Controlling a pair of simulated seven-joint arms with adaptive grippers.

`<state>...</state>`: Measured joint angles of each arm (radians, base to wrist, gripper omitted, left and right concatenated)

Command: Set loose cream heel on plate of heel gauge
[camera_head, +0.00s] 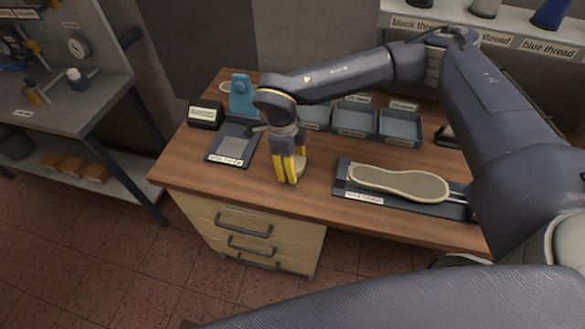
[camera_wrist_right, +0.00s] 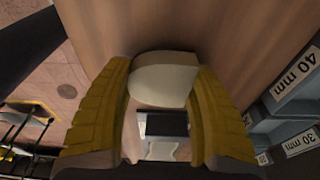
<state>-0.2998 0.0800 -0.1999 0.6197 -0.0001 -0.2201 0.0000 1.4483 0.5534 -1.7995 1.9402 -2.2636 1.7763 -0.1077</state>
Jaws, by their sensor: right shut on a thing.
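The cream heel (camera_wrist_right: 163,82) sits between the two yellow fingers of my right gripper (camera_wrist_right: 160,88) in the right wrist view, with both fingers against its sides. In the head view the right gripper (camera_head: 291,170) points down at the table, and the heel (camera_head: 300,166) shows partly behind its fingers. I cannot tell whether the heel touches the wood. The heel gauge, a dark base with a grey plate (camera_head: 232,147) and a label at its front, lies just left of the gripper. The plate looks bare. My left gripper is not in view.
A teal device (camera_head: 242,97) and a black display box (camera_head: 205,114) stand behind the gauge. Labelled grey bins (camera_head: 400,127) line the back. A sole on a dark board (camera_head: 400,183) lies to the right. Bare wood (camera_head: 250,183) runs along the front edge.

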